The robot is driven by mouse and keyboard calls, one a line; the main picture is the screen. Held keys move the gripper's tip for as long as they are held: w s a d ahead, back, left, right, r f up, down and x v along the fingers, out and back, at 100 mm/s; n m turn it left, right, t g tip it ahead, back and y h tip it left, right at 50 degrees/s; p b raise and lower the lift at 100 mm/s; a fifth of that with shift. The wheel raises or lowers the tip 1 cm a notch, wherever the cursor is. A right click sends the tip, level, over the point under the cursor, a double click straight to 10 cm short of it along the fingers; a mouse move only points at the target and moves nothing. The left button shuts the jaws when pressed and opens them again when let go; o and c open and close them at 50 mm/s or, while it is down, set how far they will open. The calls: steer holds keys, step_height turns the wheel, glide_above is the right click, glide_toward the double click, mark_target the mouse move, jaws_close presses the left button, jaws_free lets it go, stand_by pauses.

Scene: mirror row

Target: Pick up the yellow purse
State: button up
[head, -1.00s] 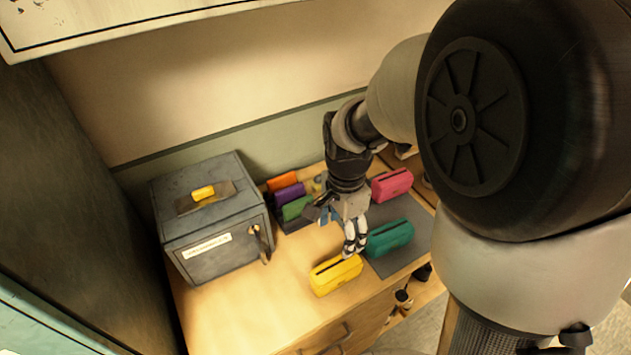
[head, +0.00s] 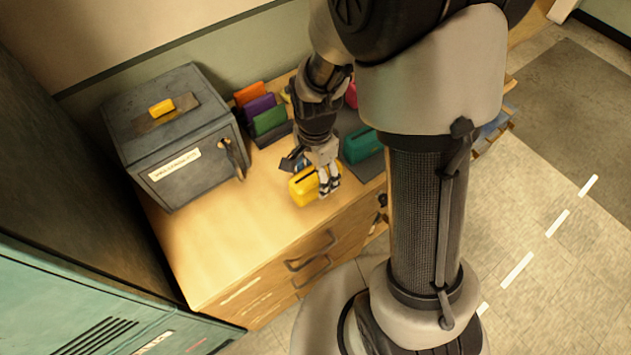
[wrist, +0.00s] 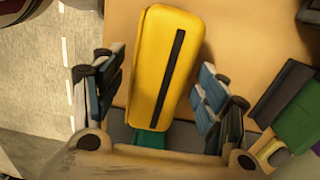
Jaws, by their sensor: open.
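The yellow purse (head: 304,187) lies on the wooden table near its front edge. In the wrist view the yellow purse (wrist: 168,68) shows as a long block with a dark slot along its top, between the two fingers. My gripper (head: 326,182) is right over the purse and hides part of it in the head view. In the wrist view my gripper (wrist: 152,92) is open, with a finger on each side of the purse and a gap on both sides.
A grey metal box (head: 172,135) stands on the left of the table. Orange, purple and green (head: 269,120) purses stand in a rack at the back. A teal purse (head: 362,146) lies just right of my gripper. The table's front left (head: 215,240) is clear.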

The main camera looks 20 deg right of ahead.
step_height(320, 180, down, 2)
steer(key=shift+f+b, duration=0.25)
steer(key=shift+b, duration=0.05)
steer(key=shift+c, duration=0.3)
steer(key=c, duration=1.2)
steer(key=shift+r, duration=0.1)
